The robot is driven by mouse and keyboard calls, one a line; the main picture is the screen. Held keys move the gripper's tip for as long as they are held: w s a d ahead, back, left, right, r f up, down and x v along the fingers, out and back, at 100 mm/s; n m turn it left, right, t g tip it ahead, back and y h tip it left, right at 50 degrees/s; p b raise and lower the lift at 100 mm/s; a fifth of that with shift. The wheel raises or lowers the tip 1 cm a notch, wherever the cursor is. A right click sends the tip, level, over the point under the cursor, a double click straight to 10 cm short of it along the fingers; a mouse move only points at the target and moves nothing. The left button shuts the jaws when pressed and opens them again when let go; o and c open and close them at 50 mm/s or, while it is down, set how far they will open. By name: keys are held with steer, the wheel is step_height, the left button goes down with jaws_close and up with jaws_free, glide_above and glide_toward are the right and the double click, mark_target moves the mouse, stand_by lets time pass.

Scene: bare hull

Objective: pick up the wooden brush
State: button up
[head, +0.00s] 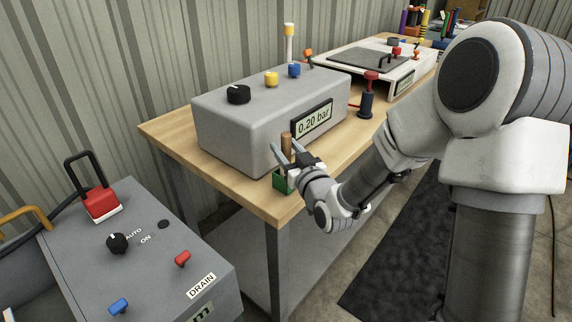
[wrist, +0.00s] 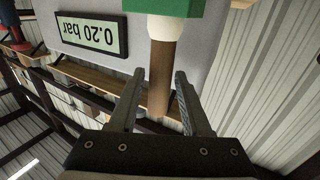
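The wooden brush (head: 286,147) stands upright at the near front corner of the grey box on the workbench. Its brown handle (wrist: 162,75) points up, and the wrist view is turned upside down. A pale collar (wrist: 168,28) joins the handle to a green block (wrist: 178,7), which also shows low in the head view (head: 281,183). My gripper (wrist: 160,74) is open, with one finger on each side of the handle's end in the wrist view. A gap shows to the left finger; contact at the right finger is unclear. Bristles are not visible.
The grey box (head: 225,125) with a 0.20 bar display (head: 314,120) stands right behind the brush. A dark post with a red top (head: 368,98) stands farther along the wooden bench (head: 262,200). A grey control cabinet (head: 140,262) is at lower left.

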jaws_close()
